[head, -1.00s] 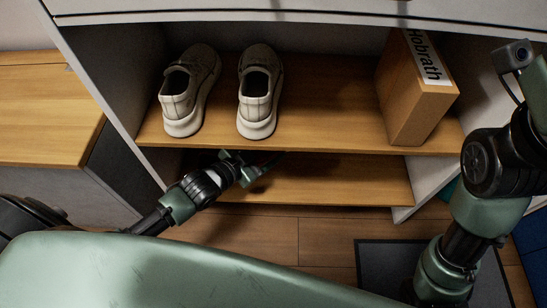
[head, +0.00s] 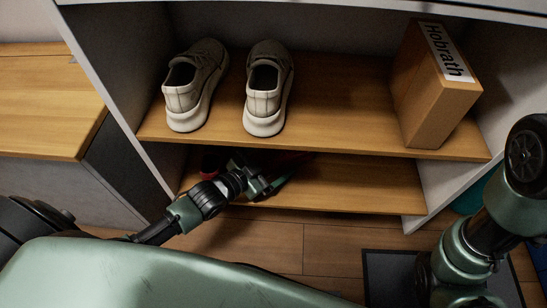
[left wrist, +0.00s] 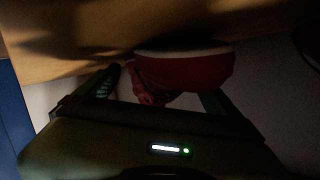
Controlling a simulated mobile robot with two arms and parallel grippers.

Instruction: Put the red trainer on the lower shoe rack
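The red trainer (left wrist: 185,72), with a pale sole edge, shows dimly in the left wrist view, close in front of the fingers and against a wooden board. In the head view, dark red patches (head: 209,160) show on the lower shoe rack (head: 360,185), in the shadow under the upper shelf. My left gripper (head: 264,176) is at the lower rack, beside the red. In the left wrist view its fingers (left wrist: 160,92) are spread wide, and I see no clear grip on the trainer. My right gripper is out of view; only its arm shows at the right.
Beige shoes (head: 267,90) and a cardboard box (head: 432,90) stand on the upper shelf (head: 340,110), close above my left gripper. A wooden-topped cabinet (head: 50,100) is at the left. The right part of the lower rack is clear. A dark mat (head: 385,275) lies on the floor.

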